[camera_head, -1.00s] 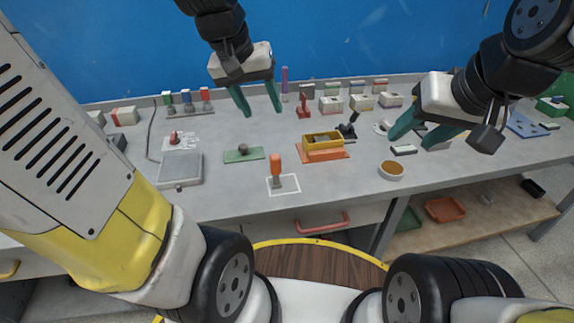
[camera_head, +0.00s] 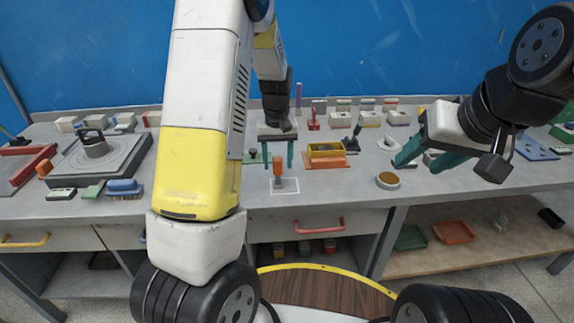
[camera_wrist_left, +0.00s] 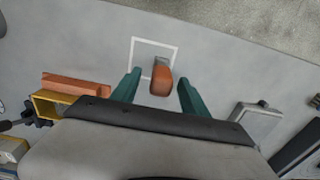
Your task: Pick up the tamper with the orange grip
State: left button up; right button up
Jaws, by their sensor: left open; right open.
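The tamper with the orange grip (camera_head: 278,170) stands upright inside a white outlined square (camera_head: 291,186) on the grey table. My left gripper (camera_head: 278,166) points down, just behind and above the tamper in the head view. In the left wrist view the orange grip (camera_wrist_left: 161,80) appears between the two green fingers of the left gripper (camera_wrist_left: 159,84), with gaps on both sides. The left gripper is open and empty. My right gripper (camera_head: 419,165) is open and empty over the right part of the table.
A round bowl with brown contents (camera_head: 388,180) is further right. The table front around the square is clear.

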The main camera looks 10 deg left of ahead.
aim_at(278, 173)
pick_arm(q)
notch_tip(278, 173, down, 5)
jog(key=shift+s+r, duration=0.1)
grip_shut()
dwell(0.3)
